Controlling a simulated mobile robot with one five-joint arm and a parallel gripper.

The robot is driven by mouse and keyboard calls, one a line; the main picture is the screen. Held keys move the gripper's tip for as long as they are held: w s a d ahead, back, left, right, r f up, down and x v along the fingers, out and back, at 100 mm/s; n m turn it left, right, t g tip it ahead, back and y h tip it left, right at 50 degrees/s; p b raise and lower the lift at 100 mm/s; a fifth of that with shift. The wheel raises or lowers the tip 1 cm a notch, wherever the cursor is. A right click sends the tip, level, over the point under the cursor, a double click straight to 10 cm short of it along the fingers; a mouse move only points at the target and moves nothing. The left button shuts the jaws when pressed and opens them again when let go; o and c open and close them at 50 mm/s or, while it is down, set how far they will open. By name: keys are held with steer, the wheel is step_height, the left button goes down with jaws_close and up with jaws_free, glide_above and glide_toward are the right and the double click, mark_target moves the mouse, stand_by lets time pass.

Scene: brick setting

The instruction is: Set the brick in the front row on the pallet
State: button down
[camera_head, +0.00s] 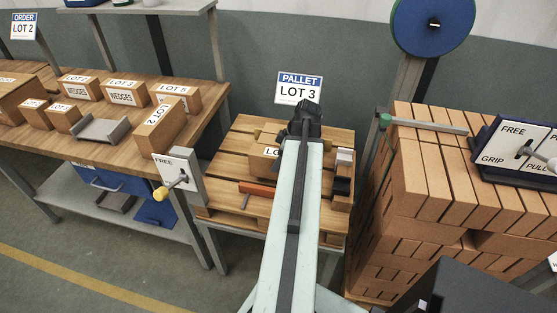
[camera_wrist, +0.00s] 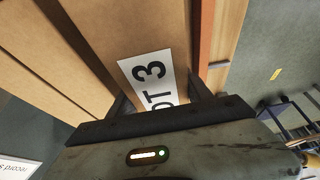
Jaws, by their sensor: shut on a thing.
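The brick (camera_wrist: 140,30) is tan with a white LOT 3 label facing my wrist camera. My gripper (camera_wrist: 156,90) is shut on it, with a dark finger on each side. In the head view a brick with a partly covered label (camera_head: 263,160) shows over the pallet just left of my arm. The wooden slatted pallet (camera_head: 232,205) stands below the PALLET LOT 3 sign (camera_head: 299,89). In the head view my arm hides the fingers and part of the pallet. I cannot tell whether the brick touches the pallet.
An orange bar (camera_head: 257,188) lies along the pallet's front. Small grey and black blocks (camera_head: 342,172) are at its right side. A tall brick stack (camera_head: 425,180) stands right. A workbench (camera_head: 110,150) with labelled bricks and a lever panel (camera_head: 180,175) is left.

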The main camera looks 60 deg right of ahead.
step_height(320, 180, down, 3)
steer(key=b, duration=0.2)
steer(key=shift+f+b, duration=0.2)
steer(key=shift+b, duration=0.15)
steer(key=shift+r, duration=0.2)
steer(key=shift+f, duration=0.2)
steer(key=shift+c, duration=2.2)
jaws_free()
steer(key=shift+r, duration=0.1)
steer(key=p+v, duration=1.1)
steer(key=shift+w+r, duration=0.1)
steer(key=shift+r, duration=0.3)
steer(key=shift+r+p, duration=0.3)
steer(key=shift+p, duration=0.05)
steer(key=shift+s+f, duration=0.1)
steer(key=shift+s, duration=0.2)
